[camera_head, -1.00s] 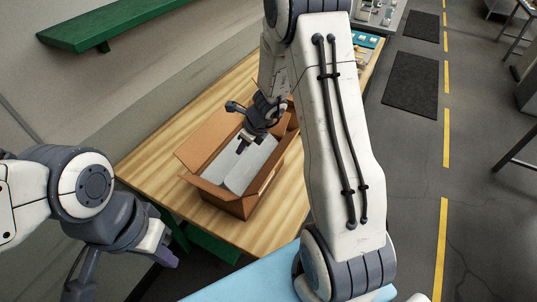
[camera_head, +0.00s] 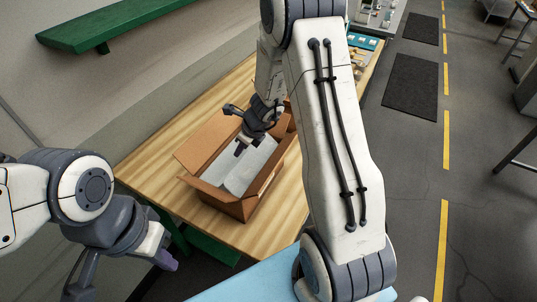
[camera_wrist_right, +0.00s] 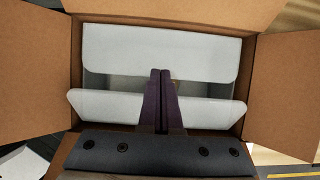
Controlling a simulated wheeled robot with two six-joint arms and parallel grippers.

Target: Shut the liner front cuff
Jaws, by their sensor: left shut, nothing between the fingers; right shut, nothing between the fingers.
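An open cardboard box (camera_head: 222,202) stands on the wooden table with its flaps spread, and a pale grey liner (camera_head: 240,180) shows inside. In the right wrist view the liner has two cuff panels, a wide one (camera_wrist_right: 165,48) at the top of the picture and a narrower, tilted one (camera_wrist_right: 205,111) at the bottom, with a gap between them. I cannot tell which is the front cuff. My right gripper (camera_wrist_right: 160,74) is shut and empty, its fingertips over the gap; in the head view it is above the liner. My left gripper (camera_head: 168,260) is shut, empty, off the table's front edge.
The box flaps (camera_wrist_right: 30,85) stick out on several sides around the opening. The wooden table (camera_head: 150,165) is bare to the left of the box. Small items lie at its far end.

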